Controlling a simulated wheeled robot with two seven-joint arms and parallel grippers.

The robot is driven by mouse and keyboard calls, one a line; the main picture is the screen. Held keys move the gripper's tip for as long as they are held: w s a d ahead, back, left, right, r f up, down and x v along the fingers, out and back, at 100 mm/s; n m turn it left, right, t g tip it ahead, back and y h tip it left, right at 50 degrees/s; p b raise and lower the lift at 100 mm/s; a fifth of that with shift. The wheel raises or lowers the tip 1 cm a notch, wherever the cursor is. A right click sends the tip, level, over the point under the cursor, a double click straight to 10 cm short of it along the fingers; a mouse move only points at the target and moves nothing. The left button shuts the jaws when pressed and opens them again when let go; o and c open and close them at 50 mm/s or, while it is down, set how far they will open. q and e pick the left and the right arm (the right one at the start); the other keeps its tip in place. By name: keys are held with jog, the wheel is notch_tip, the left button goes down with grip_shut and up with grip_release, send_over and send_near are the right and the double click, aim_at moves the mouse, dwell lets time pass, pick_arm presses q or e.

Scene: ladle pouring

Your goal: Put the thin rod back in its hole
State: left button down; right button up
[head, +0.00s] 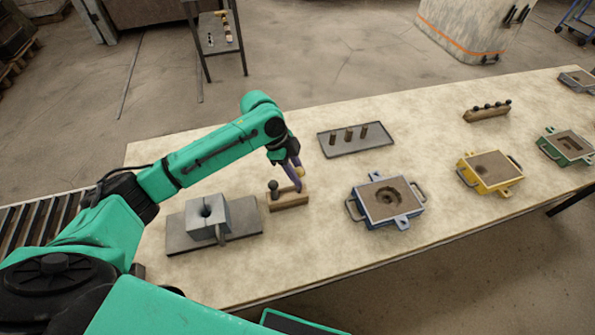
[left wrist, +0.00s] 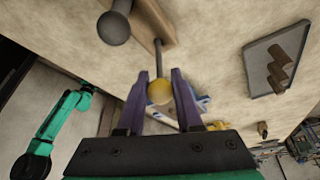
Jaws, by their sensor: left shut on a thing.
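The thin rod (left wrist: 159,62) is a slim grey rod with a yellow ball knob (left wrist: 159,92); the knob also shows in the head view (head: 300,171). My left gripper (left wrist: 160,88), with purple fingers, is shut on the knob, above the right end of a small wooden block (head: 290,199). In the left wrist view the rod runs from the knob to the block (left wrist: 154,22). I cannot tell whether its tip is inside the hole or just over it. A thicker rod with a dark ball knob (head: 273,185) stands at the block's left end. My right gripper is not in view.
A grey split mould (head: 205,218) on a plate is left of the block. A blue-framed sand mould (head: 388,200) is to the right. A tray (head: 356,148) with brown cylinders lies behind. Yellow (head: 490,172) and green (head: 568,146) moulds are farther right.

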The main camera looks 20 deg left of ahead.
pick_arm(q)
jog(key=shift+f+b, duration=0.55)
jog(key=shift+f, duration=0.75)
grip_release()
notch_tip(320, 180, up, 6)
jog(key=p, duration=0.6)
jog(key=shift+r, duration=0.15)
dwell(0.3)
